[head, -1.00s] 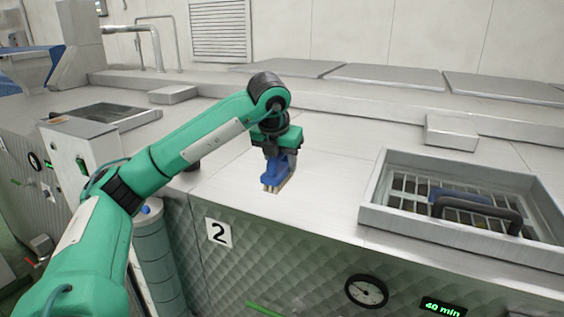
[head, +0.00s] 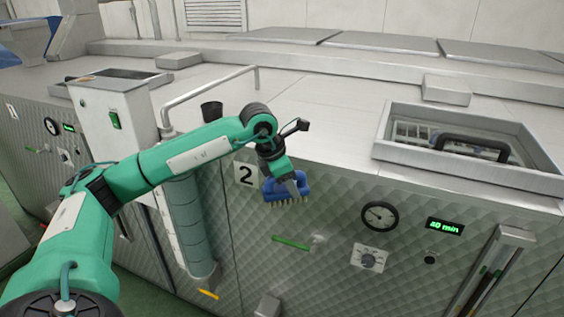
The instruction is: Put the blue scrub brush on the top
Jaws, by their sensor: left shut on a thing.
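The blue scrub brush (head: 271,187) has a blue body with pale bristles pointing down. My left gripper (head: 289,178) is shut on it. In the head view the brush hangs in front of the quilted metal front of the machine, to the right of the number 2 label and lower in the picture than the top's front edge. The flat metal top (head: 325,118) lies behind and above it, and its near part is bare. The gripper's fingers are partly hidden against the brush. My right gripper is not in view.
On the right, a raised-rim hatch (head: 384,147) with a grid and dark handle (head: 470,141) is set in the top. A gauge (head: 379,216) and knob (head: 370,258) are on the front.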

